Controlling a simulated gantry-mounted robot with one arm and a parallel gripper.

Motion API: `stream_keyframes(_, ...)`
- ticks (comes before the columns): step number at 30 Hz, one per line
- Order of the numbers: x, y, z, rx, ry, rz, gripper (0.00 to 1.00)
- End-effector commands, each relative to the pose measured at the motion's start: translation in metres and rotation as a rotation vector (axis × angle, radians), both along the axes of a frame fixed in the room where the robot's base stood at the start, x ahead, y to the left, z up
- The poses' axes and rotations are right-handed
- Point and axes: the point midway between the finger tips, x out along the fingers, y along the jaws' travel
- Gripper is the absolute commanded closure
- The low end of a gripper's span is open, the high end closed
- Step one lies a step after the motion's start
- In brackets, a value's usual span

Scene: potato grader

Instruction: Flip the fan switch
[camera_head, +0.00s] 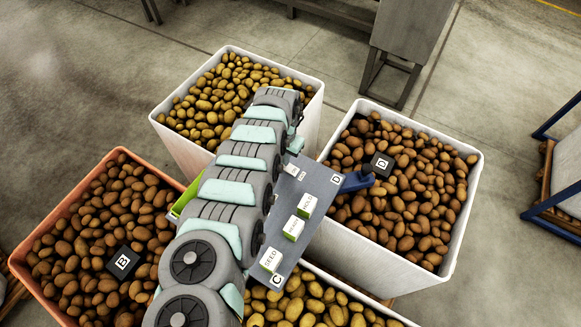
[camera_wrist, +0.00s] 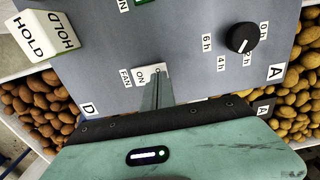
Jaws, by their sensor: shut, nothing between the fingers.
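The fan switch (camera_wrist: 141,77) is a small white piece marked ON on the grey panel, beside the FAN label. In the wrist view it is at the centre, partly hidden by my fingers. My gripper (camera_wrist: 157,84) is shut and empty, its narrow fingertips right at the switch. I cannot tell whether they touch it. The grey panel (camera_head: 322,181) stands amid the potato bins in the head view, where my arm covers its left part. My fingers cannot be made out in the head view.
A black dial (camera_wrist: 242,38) with hour marks is right of the switch. A white HOLD block (camera_wrist: 42,33) is at the left. In the head view, a blue handle (camera_head: 356,182) sticks out over the right white bin (camera_head: 470,200), and an orange bin (camera_head: 25,262) is at left.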

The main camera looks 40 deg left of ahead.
Motion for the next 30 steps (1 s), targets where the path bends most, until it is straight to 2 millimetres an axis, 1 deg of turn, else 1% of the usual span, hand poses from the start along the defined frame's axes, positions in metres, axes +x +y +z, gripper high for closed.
stream_keyframes(30,0.0,0.0,-0.016,0.0,0.0,-0.001,1.0)
